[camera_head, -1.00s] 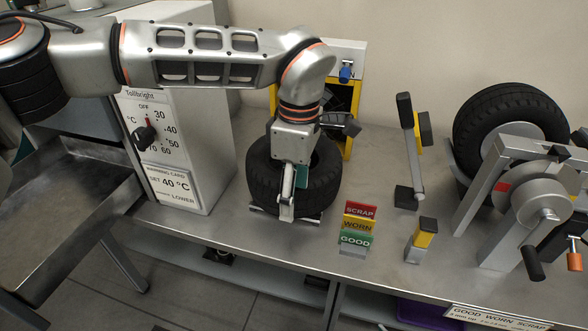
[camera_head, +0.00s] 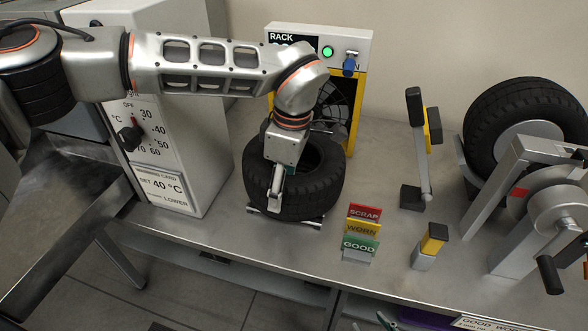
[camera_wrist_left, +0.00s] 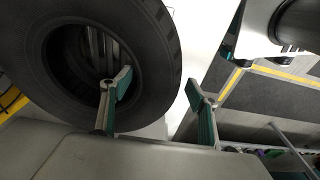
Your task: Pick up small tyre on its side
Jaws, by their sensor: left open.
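The small black tyre (camera_head: 318,188) lies on its side on a low metal stand (camera_head: 312,220) on the bench, its hole facing up. My left gripper (camera_head: 277,195) points down at its near-left wall. In the left wrist view, the tyre (camera_wrist_left: 165,50) fills the upper left. The open left gripper (camera_wrist_left: 155,98) has one finger over the hole and the other outside the tread, with the wall between them. Contact cannot be told.
A dial box (camera_head: 185,150) stands close on the left. A yellow rack unit (camera_head: 350,95) is behind the tyre. SCRAP, WORN and GOOD cards (camera_head: 361,232) stand to the right front. A larger tyre (camera_head: 480,125) and clamp (camera_head: 520,185) stand at the right.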

